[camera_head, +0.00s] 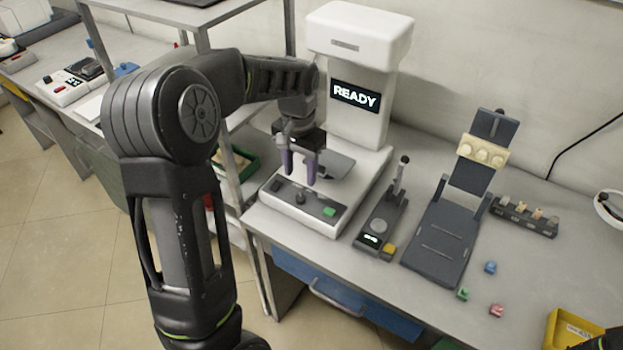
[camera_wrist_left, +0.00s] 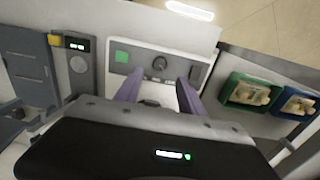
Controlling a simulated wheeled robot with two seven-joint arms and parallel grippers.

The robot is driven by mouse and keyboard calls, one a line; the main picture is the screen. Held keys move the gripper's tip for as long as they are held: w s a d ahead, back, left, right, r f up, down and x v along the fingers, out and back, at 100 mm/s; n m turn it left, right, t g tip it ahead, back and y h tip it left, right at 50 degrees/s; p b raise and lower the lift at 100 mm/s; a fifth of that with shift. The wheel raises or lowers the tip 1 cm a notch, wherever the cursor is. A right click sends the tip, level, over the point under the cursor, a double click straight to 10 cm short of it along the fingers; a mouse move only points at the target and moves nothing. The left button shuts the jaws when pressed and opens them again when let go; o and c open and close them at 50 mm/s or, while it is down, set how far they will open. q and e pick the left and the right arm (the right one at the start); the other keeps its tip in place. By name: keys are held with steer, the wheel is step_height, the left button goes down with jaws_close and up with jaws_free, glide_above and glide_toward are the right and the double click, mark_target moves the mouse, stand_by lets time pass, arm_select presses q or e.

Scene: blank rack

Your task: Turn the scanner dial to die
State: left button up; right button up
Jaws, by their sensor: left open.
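The scanner (camera_head: 365,95) is a tall white machine on the bench, and its screen reads READY. Its front panel (camera_head: 312,199) is dark grey with a small dark dial (camera_head: 300,198) and a green button (camera_head: 329,211). The setting that the dial points to is too small to read. My left gripper (camera_head: 301,180) is open and empty, its two purple fingers pointing down just behind and above the panel. In the left wrist view its fingers (camera_wrist_left: 160,92) are apart, with the dial beyond them.
Right of the scanner stand a small device with a lever (camera_head: 380,220) and a dark stand (camera_head: 440,240) holding a cream block. Small coloured pieces (camera_head: 490,267) lie at the front right near a yellow tray (camera_head: 575,330). A shelf post (camera_head: 228,165) rises left of the scanner.

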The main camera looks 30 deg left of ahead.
mark_target(301, 197)
arm_select(q)
steer(key=shift+s+r, duration=0.1)
steer(key=shift+s, duration=0.1)
steer(key=shift+w+f+p, duration=0.1)
steer(key=shift+f+p, duration=0.5)
steer(key=shift+f, duration=3.4)
steer(key=shift+c, duration=0.4)
jaws_close()
